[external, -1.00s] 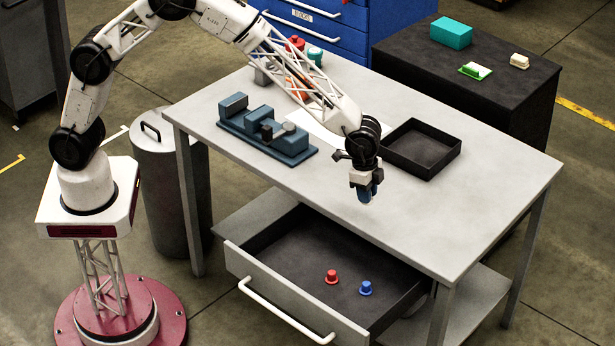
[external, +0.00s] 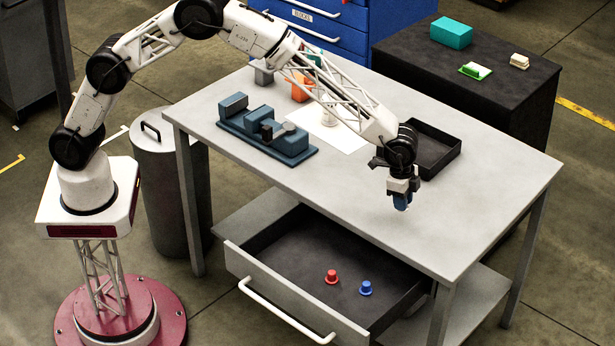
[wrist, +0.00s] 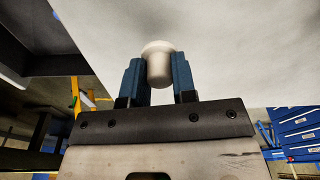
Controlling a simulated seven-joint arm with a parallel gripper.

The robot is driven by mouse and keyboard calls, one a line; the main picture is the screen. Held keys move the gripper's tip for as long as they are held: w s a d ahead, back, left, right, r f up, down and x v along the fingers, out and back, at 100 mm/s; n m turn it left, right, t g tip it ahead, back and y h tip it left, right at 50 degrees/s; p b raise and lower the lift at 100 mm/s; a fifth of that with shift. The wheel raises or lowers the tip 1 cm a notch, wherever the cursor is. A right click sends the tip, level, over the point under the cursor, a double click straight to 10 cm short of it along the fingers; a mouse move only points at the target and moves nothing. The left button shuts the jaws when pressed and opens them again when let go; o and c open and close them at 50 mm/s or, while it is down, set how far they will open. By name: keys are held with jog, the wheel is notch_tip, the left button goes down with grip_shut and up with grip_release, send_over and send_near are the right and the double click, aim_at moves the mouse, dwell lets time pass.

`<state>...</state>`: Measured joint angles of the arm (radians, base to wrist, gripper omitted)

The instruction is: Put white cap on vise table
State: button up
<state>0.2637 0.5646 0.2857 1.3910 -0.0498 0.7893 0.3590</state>
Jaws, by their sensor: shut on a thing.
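My gripper (external: 402,205) hangs above the front right part of the grey table (external: 480,190), right of the blue-grey vise (external: 268,132) that stands on it. In the wrist view, the two blue fingers are shut on the white cap (wrist: 158,68), one on each side. The cap has a wide round rim and a narrower body. In the external view, the fingers hide the cap, and I cannot tell how high it is above the tabletop.
A black tray (external: 450,161) is just behind my gripper. A white sheet (external: 345,141) lies near the vise, with an orange object (external: 299,88) beyond. Below, an open drawer (external: 290,245) holds a red cap (external: 331,276) and a blue cap (external: 366,288). The tabletop's right end is clear.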

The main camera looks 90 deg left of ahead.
jog(key=shift+f, duration=0.1)
jog(key=shift+f, duration=1.65)
jog(key=shift+f, duration=0.1)
jog(key=o, duration=0.9)
notch_tip(320, 180, up, 12)
jog(key=s, duration=0.1)
jog(key=shift+a, duration=0.35)
jog(key=shift+s, duration=0.15)
